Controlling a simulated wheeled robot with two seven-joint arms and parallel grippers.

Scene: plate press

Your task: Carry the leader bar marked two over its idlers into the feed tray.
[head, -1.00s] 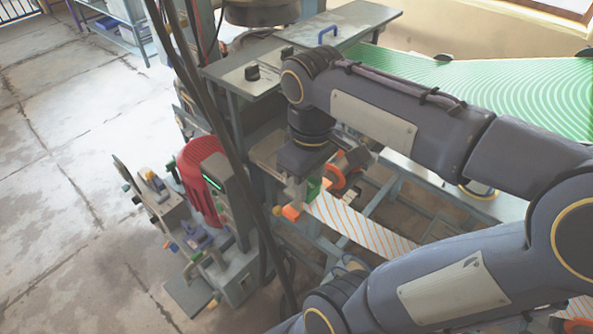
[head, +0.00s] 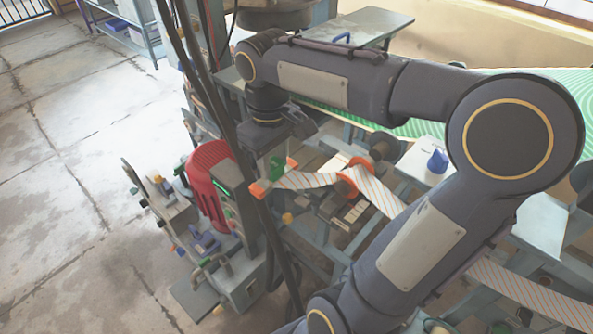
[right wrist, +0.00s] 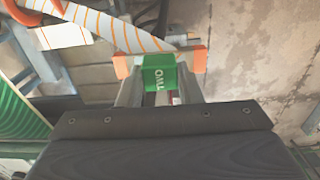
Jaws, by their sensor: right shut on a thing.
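My right gripper (head: 272,160) is shut on the leader bar (head: 260,188), an orange bar with a green middle block. A white web with orange stripes (head: 312,180) trails from the bar to an orange-rimmed idler (head: 347,187). It continues on the far side, down to the right. The bar is held in the air to the left of that idler, beside the machine frame. I cannot make out the feed tray for certain. My left gripper is out of view.
A red motor housing (head: 210,175) stands left of the bar, and dark hanging cables (head: 215,110) pass close to it. A green patterned web (head: 545,95) lies behind my arm. A grey table with a blue handle (head: 372,24) is at the back. Open floor lies left.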

